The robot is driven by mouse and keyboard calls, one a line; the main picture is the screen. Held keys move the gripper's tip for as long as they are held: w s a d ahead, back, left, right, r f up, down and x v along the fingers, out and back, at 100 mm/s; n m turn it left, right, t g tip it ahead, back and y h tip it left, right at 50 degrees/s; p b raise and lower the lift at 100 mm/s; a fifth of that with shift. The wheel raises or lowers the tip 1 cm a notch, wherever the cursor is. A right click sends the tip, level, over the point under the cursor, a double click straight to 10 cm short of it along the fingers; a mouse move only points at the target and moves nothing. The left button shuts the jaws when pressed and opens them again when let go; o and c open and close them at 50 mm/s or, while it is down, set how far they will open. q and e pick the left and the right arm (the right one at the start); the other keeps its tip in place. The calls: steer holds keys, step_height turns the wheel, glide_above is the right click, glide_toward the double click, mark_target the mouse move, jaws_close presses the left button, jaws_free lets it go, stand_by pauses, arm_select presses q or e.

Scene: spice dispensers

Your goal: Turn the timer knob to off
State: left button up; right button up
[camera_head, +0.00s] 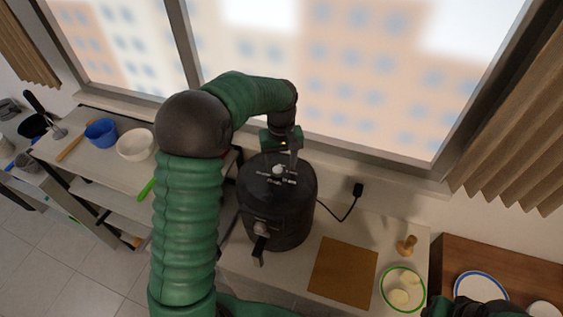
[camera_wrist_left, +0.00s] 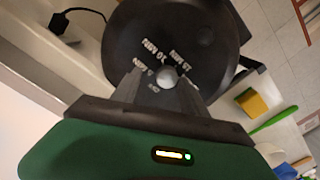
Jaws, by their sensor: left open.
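The black cylindrical appliance (camera_head: 277,205) stands on the counter below the window, with white lettering on its lid. A small light knob (camera_head: 278,170) sits on the lid; it also shows in the left wrist view (camera_wrist_left: 167,75). My left gripper (camera_head: 291,158) reaches down over the lid from behind. In the left wrist view its fingers (camera_wrist_left: 167,88) are open on either side of the knob, very close to it; I cannot tell if they touch it. The fingers hide part of the lettering. My right arm shows only as a dark green part at the bottom right; its gripper is not seen.
A brown board (camera_head: 343,272) lies right of the appliance, beside a green-rimmed plate (camera_head: 387,303) and a wooden tool (camera_head: 406,245). A cord runs to a wall plug (camera_head: 357,190). A blue bowl (camera_head: 101,132) and a white bowl (camera_head: 135,145) stand at the left.

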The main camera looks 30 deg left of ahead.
arm_select(q)
steer(key=shift+s+f, duration=0.2)
steer(key=shift+f, duration=0.1)
steer(key=shift+s+a+f, duration=0.15)
steer(key=shift+s+a, duration=0.3)
steer(key=shift+a, duration=0.15)
steer(key=shift+c, duration=0.5)
steer(key=shift+w+f, duration=0.1)
steer(key=shift+w, duration=0.05)
steer(key=shift+c, duration=1.4)
steer(key=shift+w+d, duration=0.2)
steer(key=c, duration=0.4)
steer(key=shift+d, duration=0.1)
steer(key=c, duration=0.3)
steer(key=shift+s, duration=0.1)
jaws_close()
arm_select(e)
steer(key=shift+s+a+r, duration=0.3)
steer(key=shift+a, duration=0.1)
